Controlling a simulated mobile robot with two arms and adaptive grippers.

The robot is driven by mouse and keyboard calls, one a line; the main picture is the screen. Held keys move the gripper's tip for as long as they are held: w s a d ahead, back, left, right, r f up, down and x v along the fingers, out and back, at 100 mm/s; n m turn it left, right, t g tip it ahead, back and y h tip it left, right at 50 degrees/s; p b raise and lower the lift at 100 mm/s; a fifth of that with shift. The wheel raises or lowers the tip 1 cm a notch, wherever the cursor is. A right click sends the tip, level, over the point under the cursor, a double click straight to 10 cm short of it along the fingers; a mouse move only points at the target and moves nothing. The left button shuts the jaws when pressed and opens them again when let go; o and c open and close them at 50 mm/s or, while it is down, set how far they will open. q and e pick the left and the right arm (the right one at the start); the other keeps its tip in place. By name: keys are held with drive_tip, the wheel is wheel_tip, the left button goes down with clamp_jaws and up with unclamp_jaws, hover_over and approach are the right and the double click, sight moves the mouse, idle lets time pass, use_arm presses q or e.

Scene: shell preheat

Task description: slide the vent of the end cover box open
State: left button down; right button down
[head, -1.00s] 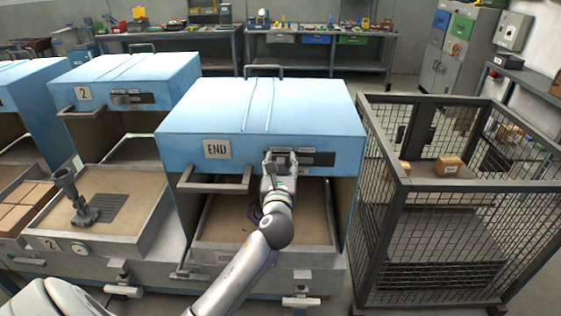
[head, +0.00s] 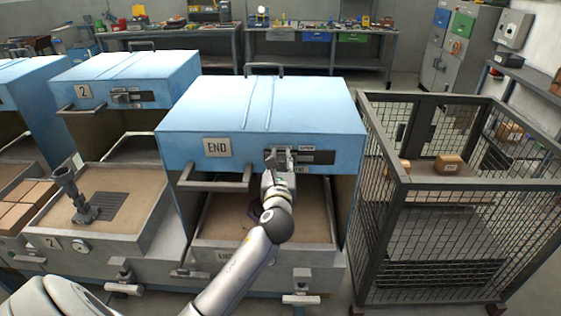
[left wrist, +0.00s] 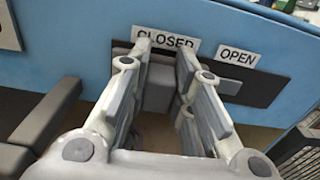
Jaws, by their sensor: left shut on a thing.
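The gripper hides part of the slot in the head view. My right gripper is not in view.
A grey handle bar (head: 213,184) sticks out left of the gripper. A wire mesh cage (head: 440,245) holding small boxes stands close on the right. Box 2 (head: 125,75) stands on the left. A workbench (head: 320,65) runs along the back.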

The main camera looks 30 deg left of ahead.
sight(308, 154)
use_arm(q)
drive_tip(key=w+d, duration=0.1)
drive_tip(key=d, duration=0.1)
drive_tip(key=w+d, duration=0.1)
drive_tip(key=d, duration=0.1)
drive_tip(key=w+d+p, duration=0.1)
drive_tip(key=w+d, duration=0.1)
drive_tip(key=shift+d, duration=0.2)
drive_tip(key=shift+s+a, duration=0.1)
drive_tip(key=c, duration=1.7)
unclamp_jaws()
drive_tip(key=shift+c, duration=0.2)
drive_tip(key=o, duration=0.5)
drive_tip(key=shift+d, duration=0.2)
drive_tip(key=shift+c, duration=0.2)
drive_tip(key=shift+a, duration=0.1)
